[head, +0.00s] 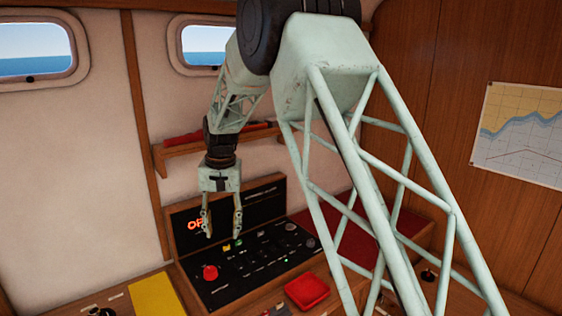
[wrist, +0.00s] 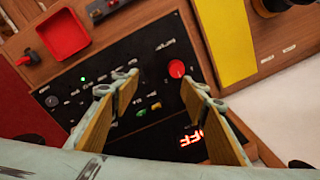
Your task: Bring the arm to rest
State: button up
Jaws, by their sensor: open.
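My gripper (head: 222,228) hangs from my arm in front of the black control panel in the head view, fingers pointing down. It is open and empty. In the wrist view its two fingers (wrist: 160,85) stand apart with tan inner pads, and the panel lies beyond them. The control panel (head: 262,262) carries a red knob (head: 210,272), small coloured buttons and a red lit display that seems to read OFF, partly hidden by a finger in the head view. The red knob also shows in the wrist view (wrist: 176,69), near the right finger's tip.
A red tray (head: 307,291) and a yellow sheet (head: 157,297) lie on the wooden desk beside the panel. A shelf (head: 180,148) with a red item is on the wall behind my arm. A chart (head: 520,135) hangs on the right wall. Two windows are at the upper left.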

jog(key=s+d+r+t+b, duration=0.1)
jog(key=s+d+r+b, duration=0.1)
jog(key=s+d+r, duration=0.95)
jog(key=s+d+r+t+b, duration=0.1)
jog(key=s+d+r, duration=0.75)
jog(key=d, duration=0.55)
jog(key=s+d+f+b, duration=0.1)
jog(key=s+d, duration=0.4)
jog(key=s, duration=0.6)
jog(key=s+d+f+t+b, duration=0.1)
jog(key=s+d, duration=0.4)
jog(key=s, duration=0.5)
jog(key=s+d+f+b, duration=0.1)
jog(key=s+d+f, duration=0.2)
jog(key=s, duration=0.8)
jog(key=shift+s+d+f+m+t+h, duration=0.2)
jog(key=shift+s+d+m+t+h, duration=0.2)
jog(key=shift+d, duration=0.7)
jog(key=shift+w, duration=0.1)
